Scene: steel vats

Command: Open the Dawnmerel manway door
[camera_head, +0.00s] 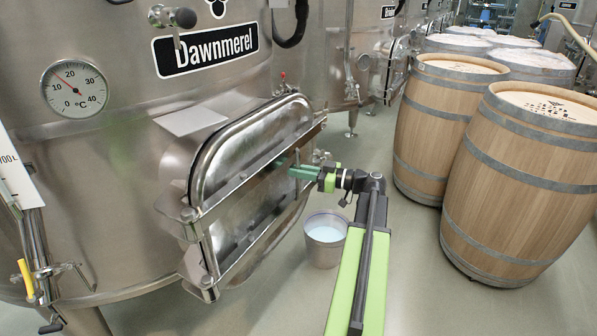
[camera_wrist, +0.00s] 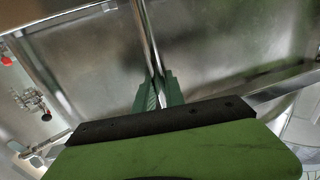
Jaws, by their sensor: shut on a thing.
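The Dawnmerel vat's name plate (camera_head: 206,48) is above its manway door (camera_head: 240,165), a rounded steel door with crossbars and brackets at its left end. The door looks seated against its neck; I cannot tell whether a small gap exists. My gripper (camera_head: 298,172) is at the door's right part, its green fingers on a thin upright steel bar (camera_head: 297,156). In the wrist view, the bar (camera_wrist: 147,40) runs between the fingers of my gripper (camera_wrist: 158,92), which are shut on it.
A steel bucket (camera_head: 325,240) with pale liquid stands on the floor below and right of the door. Wooden barrels (camera_head: 530,180) stand at the right. A thermometer (camera_head: 74,88) is on the vat, and a yellow-handled valve (camera_head: 26,278) is at lower left. Front floor is clear.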

